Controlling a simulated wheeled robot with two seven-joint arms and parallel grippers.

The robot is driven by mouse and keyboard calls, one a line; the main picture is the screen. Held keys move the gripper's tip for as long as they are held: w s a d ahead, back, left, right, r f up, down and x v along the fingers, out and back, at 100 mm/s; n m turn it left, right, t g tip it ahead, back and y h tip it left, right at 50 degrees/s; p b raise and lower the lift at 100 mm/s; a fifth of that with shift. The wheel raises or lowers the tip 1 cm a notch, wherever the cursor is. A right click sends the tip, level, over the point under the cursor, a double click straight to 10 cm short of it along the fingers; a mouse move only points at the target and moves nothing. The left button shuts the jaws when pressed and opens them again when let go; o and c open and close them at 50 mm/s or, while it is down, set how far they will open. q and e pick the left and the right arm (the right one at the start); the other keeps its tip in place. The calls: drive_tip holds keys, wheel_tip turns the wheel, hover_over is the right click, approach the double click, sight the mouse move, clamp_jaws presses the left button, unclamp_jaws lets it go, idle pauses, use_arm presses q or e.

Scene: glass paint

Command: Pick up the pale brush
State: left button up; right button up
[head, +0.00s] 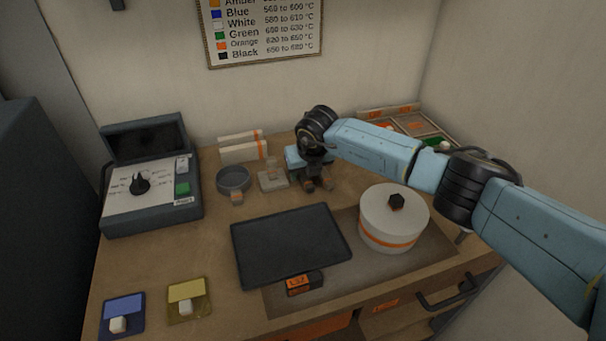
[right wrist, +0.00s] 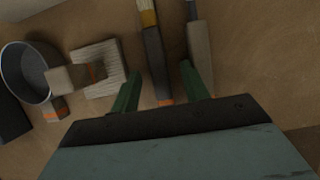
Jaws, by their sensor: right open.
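In the right wrist view, the pale brush (right wrist: 199,60) lies on the table with a light grey-tan handle, just beside my right finger. A second brush (right wrist: 154,58), with a dark handle, orange band and yellowish bristles, lies between my fingers. My right gripper (right wrist: 160,68) is open with green fingers and appears empty. In the head view my right gripper (head: 318,184) is low at the back of the table, and the brushes cannot be made out there. My left gripper is not in view.
A grey bowl (head: 233,180) and a pale ribbed block (right wrist: 98,68) stand left of the gripper. A black tray (head: 290,245) and a white round pot (head: 392,222) are nearer the front. A control box (head: 150,185) stands at left.

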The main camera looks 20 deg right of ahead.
sight(305, 175)
drive_tip(key=shift+c, duration=0.3)
clamp_jaws()
wheel_tip(305, 175, up, 10)
drive_tip(key=c, duration=0.6)
unclamp_jaws()
clamp_jaws()
